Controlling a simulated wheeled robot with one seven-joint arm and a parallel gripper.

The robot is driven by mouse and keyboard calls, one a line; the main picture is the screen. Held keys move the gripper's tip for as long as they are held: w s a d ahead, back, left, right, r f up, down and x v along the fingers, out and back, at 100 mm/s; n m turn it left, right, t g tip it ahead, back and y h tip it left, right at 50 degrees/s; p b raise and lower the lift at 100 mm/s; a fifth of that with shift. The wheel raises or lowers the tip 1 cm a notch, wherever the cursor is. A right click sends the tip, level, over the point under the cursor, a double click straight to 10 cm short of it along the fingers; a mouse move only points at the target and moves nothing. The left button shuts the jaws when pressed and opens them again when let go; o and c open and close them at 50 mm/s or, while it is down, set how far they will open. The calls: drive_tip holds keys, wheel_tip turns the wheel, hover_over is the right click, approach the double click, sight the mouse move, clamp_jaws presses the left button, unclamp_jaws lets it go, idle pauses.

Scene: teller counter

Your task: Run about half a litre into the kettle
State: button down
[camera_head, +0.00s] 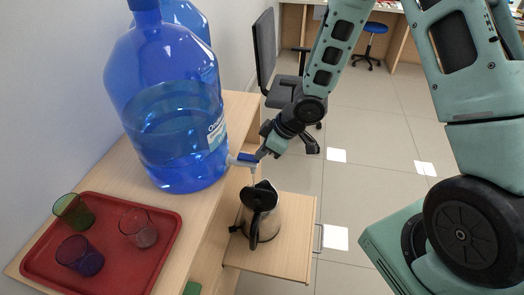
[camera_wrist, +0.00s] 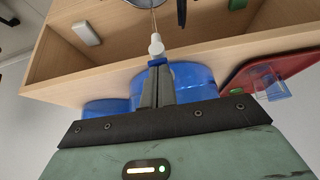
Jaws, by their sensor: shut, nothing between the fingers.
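A large blue water bottle (camera_head: 170,120) stands on the counter, with a white tap (camera_head: 242,160) near its base. The tap also shows in the wrist view (camera_wrist: 157,46). My gripper (camera_head: 262,154) is shut and empty, its fingertips at the tap; contact is hard to make out. A steel and black kettle (camera_head: 290,222) stands upright below the tap on a pull-out shelf (camera_head: 285,262). A thin stream appears to run from the tap down to the kettle in both views. The water level inside the kettle is hidden.
A second blue bottle (camera_head: 187,18) stands behind the first. An office chair (camera_head: 265,50) is behind my arm. The floor to the right is mostly clear.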

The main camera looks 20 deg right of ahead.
drive_tip(key=shift+r, duration=0.15)
drive_tip(key=shift+r+p, duration=0.65)
drive_tip(key=shift+p, duration=0.3)
drive_tip(key=r+p, duration=0.4)
drive_tip(key=shift+w+a+r, duration=0.1)
drive_tip(key=shift+w+a, duration=0.15)
drive_tip(key=shift+a, duration=0.15)
drive_tip(key=p+v, duration=0.3)
drive_tip(key=v, duration=0.6)
drive_tip(key=shift+s+d+r, duration=0.15)
drive_tip(key=shift+d+r, duration=0.1)
drive_tip(key=shift+d, duration=0.05)
idle(0.8)
